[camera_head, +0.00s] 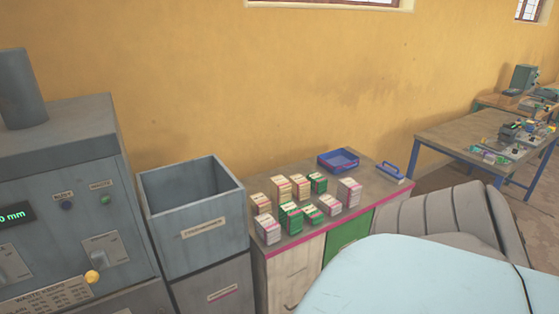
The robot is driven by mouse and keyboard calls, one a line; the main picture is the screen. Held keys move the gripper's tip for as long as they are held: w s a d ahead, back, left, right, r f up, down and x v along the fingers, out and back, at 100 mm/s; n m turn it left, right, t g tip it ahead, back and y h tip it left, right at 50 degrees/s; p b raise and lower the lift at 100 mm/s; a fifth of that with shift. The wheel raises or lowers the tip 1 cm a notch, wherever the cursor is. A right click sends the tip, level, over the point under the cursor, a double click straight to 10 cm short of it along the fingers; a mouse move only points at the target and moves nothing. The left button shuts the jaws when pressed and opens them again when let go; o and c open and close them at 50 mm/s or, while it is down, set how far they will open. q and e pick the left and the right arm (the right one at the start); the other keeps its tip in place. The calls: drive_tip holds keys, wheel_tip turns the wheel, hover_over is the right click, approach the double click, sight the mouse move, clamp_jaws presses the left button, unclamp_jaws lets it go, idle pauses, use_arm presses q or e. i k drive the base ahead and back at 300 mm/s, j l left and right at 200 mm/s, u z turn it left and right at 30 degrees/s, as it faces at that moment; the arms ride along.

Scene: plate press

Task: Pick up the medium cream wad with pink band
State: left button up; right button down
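Several banded wads stand in two rough rows on the cabinet top (375,184). Cream wads with reddish or pink bands stand in the back row: a left one (261,203), a middle one (281,188) and another to its right (300,186). At this size I cannot tell which is the medium one with the pink band. Paler pink-white wads stand at the front left (267,229), front right (330,204) and far right (349,192). Green wads (291,216) stand among them. Neither of my grippers is in view.
A blue tray (338,160) and a blue-handled tool (391,171) lie behind the wads. An open grey bin (200,225) and a grey machine (65,190) stand to the left. Workbenches (470,130) stand at right. A large pale-blue shape covers the lower right.

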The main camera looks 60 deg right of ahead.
sight(300, 186)
drive_tip(key=z, duration=2.15)
drive_tip(key=i+l+u, duration=0.1)
drive_tip(key=i+u, duration=0.15)
drive_tip(key=u, duration=0.25)
drive_tip(key=i+l+u, duration=0.25)
drive_tip(key=u, duration=0.25)
drive_tip(key=i+l, duration=0.2)
drive_tip(key=i+l+u, duration=0.15)
drive_tip(key=l, duration=0.3)
drive_tip(key=i+l, duration=0.3)
drive_tip(key=l+u, duration=0.05)
